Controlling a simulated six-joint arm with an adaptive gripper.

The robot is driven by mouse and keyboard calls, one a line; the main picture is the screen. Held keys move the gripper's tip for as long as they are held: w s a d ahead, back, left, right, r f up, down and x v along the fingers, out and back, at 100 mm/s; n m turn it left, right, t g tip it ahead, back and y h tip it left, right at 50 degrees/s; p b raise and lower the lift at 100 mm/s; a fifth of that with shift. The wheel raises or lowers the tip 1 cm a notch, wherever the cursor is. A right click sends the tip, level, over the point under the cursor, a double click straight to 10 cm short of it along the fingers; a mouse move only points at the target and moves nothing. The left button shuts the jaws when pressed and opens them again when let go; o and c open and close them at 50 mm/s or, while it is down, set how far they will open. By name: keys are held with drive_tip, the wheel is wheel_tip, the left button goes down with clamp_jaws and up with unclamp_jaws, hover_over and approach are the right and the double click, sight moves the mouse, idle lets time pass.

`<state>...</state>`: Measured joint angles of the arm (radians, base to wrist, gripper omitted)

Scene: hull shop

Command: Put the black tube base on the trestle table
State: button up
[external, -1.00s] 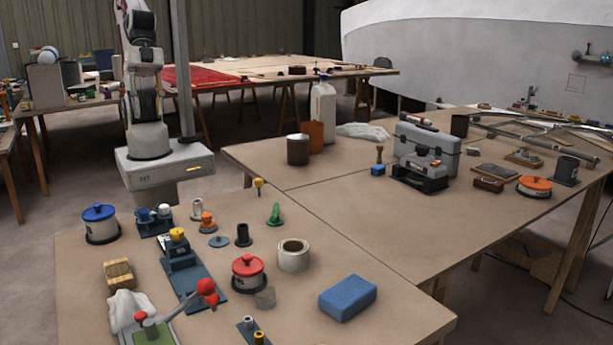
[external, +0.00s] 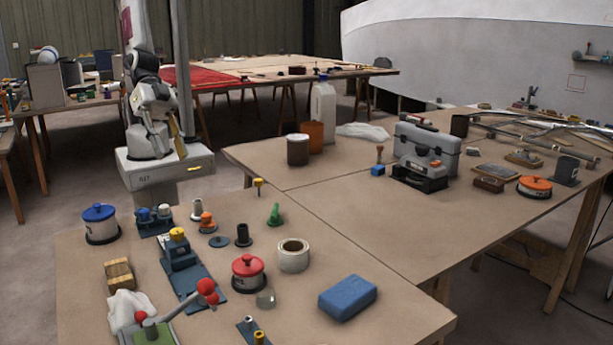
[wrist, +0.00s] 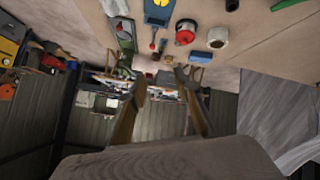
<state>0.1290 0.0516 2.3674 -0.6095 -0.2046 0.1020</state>
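A small black tube with a flared base (external: 243,235) stands upright on the near trestle table (external: 400,300), between a grey-blue disc and a white ring. In the wrist view, a black round piece (wrist: 232,5) at the top edge appears to be the same tube. My gripper (external: 180,150) hangs beside my pedestal, behind the near table and well away from the tube. In the wrist view its two long brownish fingers (wrist: 162,78) are spread apart with nothing between them.
Around the tube stand a red-lidded pot (external: 248,273), a white ring (external: 293,256), a green cone (external: 275,215) and an orange-topped piece (external: 207,222). A blue block (external: 347,297) lies to the right. The right table (external: 430,230) has clear space at its front left.

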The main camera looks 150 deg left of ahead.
drive_tip(key=w+a+f+n+y, duration=0.2)
drive_tip(key=w+a+f+y, duration=0.25)
drive_tip(key=f, duration=0.25)
drive_tip(key=n+y, duration=0.2)
drive_tip(key=y, duration=0.3)
hover_over(245, 229)
drive_tip(key=s+d, duration=0.2)
drive_tip(key=s, duration=0.1)
wheel_tip(245, 229, down, 7)
drive_tip(key=shift+d+f+g, duration=0.15)
drive_tip(key=shift+f+g, duration=0.05)
drive_tip(key=shift+g, duration=0.1)
drive_tip(key=shift+f, duration=0.1)
drive_tip(key=shift+f, duration=1.85)
drive_tip(key=shift+s+f, duration=0.1)
drive_tip(key=shift+f, duration=1.35)
drive_tip(key=shift+x, duration=1.55)
